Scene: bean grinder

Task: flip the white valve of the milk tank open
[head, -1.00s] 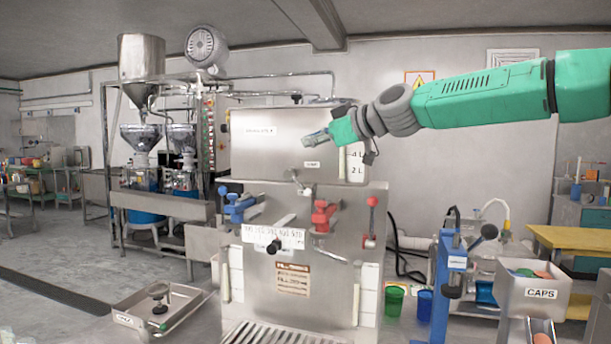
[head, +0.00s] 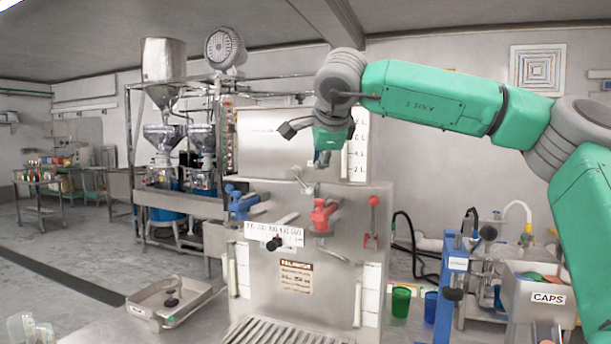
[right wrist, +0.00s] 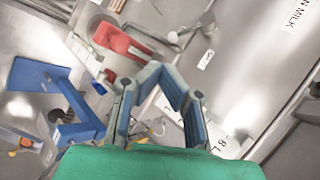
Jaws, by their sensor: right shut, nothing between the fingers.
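The milk tank (head: 272,140) is a steel box with litre marks on its right, above the filling machine. A small pale valve lever (head: 301,180) sits at its lower front; in the right wrist view a pale valve (right wrist: 188,36) shows beside the red valve. My right gripper (head: 322,162) is in front of the tank's lower right, above and right of the pale valve, pointing down. Its fingers (right wrist: 157,72) are shut and empty, apart from the valve in the wrist view. My left gripper is not in view.
A blue valve (head: 240,203) and a red valve (head: 321,214) are on the machine front below. A red-knobbed lever (head: 372,222) stands right. A steel tray (head: 205,300) lies left, and a blue stand (head: 450,275) and CAPS bin (head: 535,298) right.

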